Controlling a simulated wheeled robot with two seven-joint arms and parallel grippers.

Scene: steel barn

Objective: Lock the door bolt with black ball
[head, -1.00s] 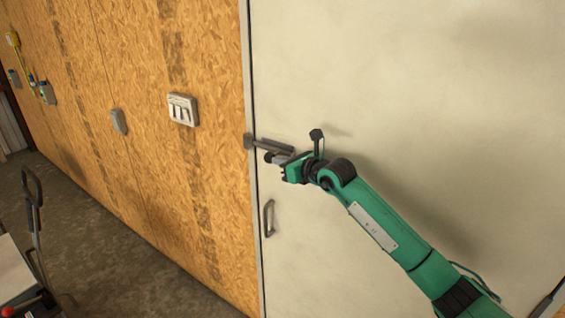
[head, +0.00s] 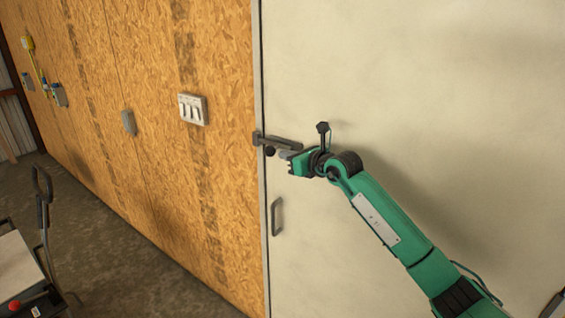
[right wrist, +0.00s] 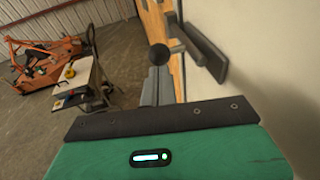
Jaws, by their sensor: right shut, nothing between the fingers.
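The door bolt (head: 284,142) is a dark grey bar lying nearly level at the left edge of the pale door (head: 420,90). Its left end meets a bracket at the door frame. The black ball (head: 270,151) hangs just below the bar, near the bracket. My right gripper (head: 284,155) is shut and empty, close to the right of the ball. In the right wrist view, the ball (right wrist: 158,54) sits just beyond the tips of the shut fingers (right wrist: 157,84), and the bar (right wrist: 205,55) runs to their right. Whether the fingertips touch the ball I cannot tell. My left gripper is not in view.
A door handle (head: 276,217) is below the bolt. A switch plate (head: 192,109) is on the wooden wall (head: 150,60) to the left. A cart (head: 18,268) stands at lower left. An orange machine (right wrist: 38,62) shows in the right wrist view.

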